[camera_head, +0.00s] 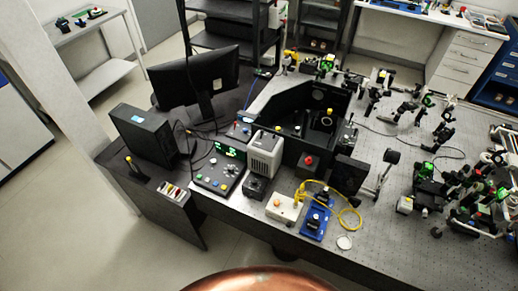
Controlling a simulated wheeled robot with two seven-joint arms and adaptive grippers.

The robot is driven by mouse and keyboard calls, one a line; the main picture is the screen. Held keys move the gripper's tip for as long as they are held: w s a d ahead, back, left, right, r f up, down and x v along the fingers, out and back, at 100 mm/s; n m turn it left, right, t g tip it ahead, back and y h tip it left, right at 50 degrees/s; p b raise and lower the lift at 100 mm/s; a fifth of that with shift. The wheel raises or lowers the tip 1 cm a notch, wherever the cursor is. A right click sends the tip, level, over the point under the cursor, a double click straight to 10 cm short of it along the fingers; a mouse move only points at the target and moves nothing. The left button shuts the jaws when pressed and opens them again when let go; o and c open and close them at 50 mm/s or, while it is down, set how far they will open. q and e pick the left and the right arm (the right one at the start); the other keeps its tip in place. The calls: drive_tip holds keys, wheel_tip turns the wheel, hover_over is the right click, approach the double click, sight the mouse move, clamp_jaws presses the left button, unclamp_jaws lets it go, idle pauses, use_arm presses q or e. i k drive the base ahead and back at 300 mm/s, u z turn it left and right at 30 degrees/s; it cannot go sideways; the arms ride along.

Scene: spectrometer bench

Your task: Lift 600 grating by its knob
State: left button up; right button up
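I cannot read a "600" label on anything, so I cannot tell which part is the 600 grating. A small dark part with a yellow knob (328,113) stands inside the open black spectrometer housing (290,112). A black part with a yellow knob (129,161) stands upright on the dark desk at the left. A small black part (318,198) rests on a blue base (315,222) near the bench's front edge. A red knob (308,160) tops a dark block beside the housing. Neither of my grippers shows in the head view.
A control box with green digits (220,168), a light grey unit (264,152) and a cream box with a yellow cable (284,207) crowd the front. A monitor (195,80) and black computer case (143,132) stand left. Optics fill the right; some perforated bench (385,235) is bare.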

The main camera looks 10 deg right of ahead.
sight(297, 128)
drive_tip(key=u, duration=0.8)
drive_tip(key=i, duration=0.9)
drive_tip(key=z, duration=0.35)
